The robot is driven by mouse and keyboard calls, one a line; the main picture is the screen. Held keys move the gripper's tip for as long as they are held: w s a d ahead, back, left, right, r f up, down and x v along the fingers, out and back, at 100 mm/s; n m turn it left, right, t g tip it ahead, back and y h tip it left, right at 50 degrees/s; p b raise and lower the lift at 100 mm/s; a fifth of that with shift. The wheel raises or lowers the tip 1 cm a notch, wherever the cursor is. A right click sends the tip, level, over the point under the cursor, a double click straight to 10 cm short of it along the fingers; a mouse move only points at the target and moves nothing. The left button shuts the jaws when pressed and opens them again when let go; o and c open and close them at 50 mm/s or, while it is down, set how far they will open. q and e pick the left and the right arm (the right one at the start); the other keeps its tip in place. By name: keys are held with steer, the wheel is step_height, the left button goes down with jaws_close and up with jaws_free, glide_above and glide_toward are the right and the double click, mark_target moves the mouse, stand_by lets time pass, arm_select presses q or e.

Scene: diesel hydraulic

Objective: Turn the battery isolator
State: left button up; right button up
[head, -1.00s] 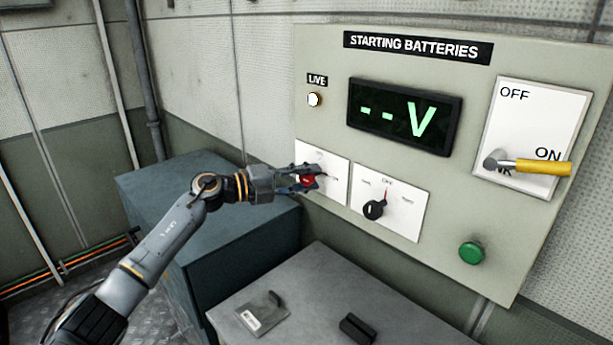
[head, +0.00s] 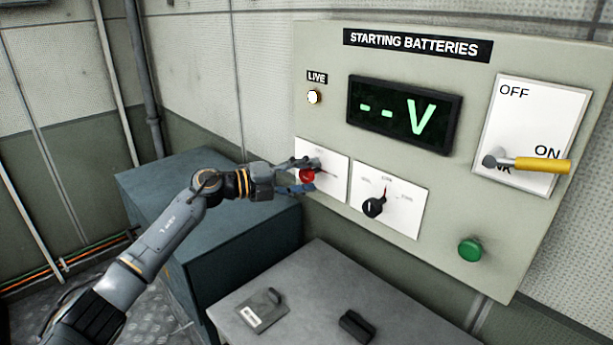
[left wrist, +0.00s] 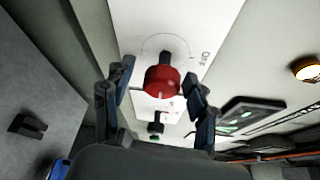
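The battery isolator is a red knob (head: 307,176) on a white plate (head: 334,178) at the left of the panel. In the left wrist view the red knob (left wrist: 162,82) shows ahead, with a dark stem behind it and the word OFF printed on the plate. My left gripper (head: 304,175) is at the knob, its fingers spread to either side of it. In the left wrist view both fingers of my left gripper (left wrist: 158,100) stand apart with visible gaps to the knob. My right gripper is not in view.
A black selector (head: 374,208) sits right of the isolator. A display (head: 404,117) reads "-- V" above. A yellow-handled lever (head: 540,166) points to ON, with a green button (head: 470,250) below. A grey cabinet top (head: 310,300) bears small items below the panel.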

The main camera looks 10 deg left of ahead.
arm_select(q)
steer(key=shift+a, duration=0.1)
steer(key=v, duration=1.2)
